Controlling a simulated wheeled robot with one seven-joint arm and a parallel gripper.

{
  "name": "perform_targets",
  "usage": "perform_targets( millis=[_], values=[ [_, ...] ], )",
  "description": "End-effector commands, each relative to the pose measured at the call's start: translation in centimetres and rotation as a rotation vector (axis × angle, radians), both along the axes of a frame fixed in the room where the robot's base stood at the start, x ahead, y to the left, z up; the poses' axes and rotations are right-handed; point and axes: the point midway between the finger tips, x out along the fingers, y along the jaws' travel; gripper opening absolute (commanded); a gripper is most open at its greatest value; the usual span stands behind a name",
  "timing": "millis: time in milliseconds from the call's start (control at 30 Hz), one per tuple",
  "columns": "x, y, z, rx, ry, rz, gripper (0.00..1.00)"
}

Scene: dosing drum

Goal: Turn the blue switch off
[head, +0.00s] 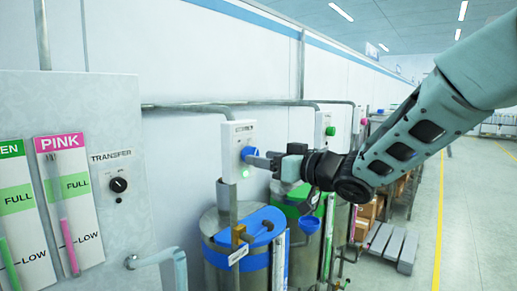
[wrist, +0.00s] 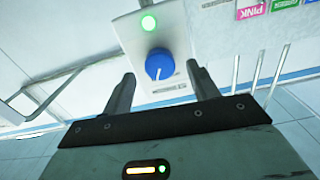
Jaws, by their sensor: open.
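The blue switch (head: 248,153) is a round knob on a white control box (head: 232,134) above the blue-lidded drum. In the wrist view the blue switch (wrist: 158,62) shows a pale pointer line towards the bottom of the picture. A lit green lamp (wrist: 148,23) is on the same box, and the lamp (head: 245,173) also shows below the knob in the head view. My gripper (head: 261,160) is open in front of the box, close to the knob. In the wrist view its fingers (wrist: 162,76) stand either side of the knob, with gaps; contact is not visible.
A drum with a blue lid (head: 262,222) stands below the box, and a green-lidded drum (head: 297,197) behind it. Pipes run along the wall. A panel with a TRANSFER dial (head: 118,184) and gauges is at the left. The floor at the right is open beyond a pallet (head: 388,245).

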Motion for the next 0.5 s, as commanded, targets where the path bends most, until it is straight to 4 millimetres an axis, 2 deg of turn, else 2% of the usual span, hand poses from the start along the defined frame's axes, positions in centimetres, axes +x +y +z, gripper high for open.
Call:
perform_targets(
  millis=[200,500],
  values=[
    [1.4,1.7,0.1,-0.001,0.000,-0.001,0.59],
    [1.7,2.0,-0.1,-0.001,0.000,-0.002,0.59]
  ],
)
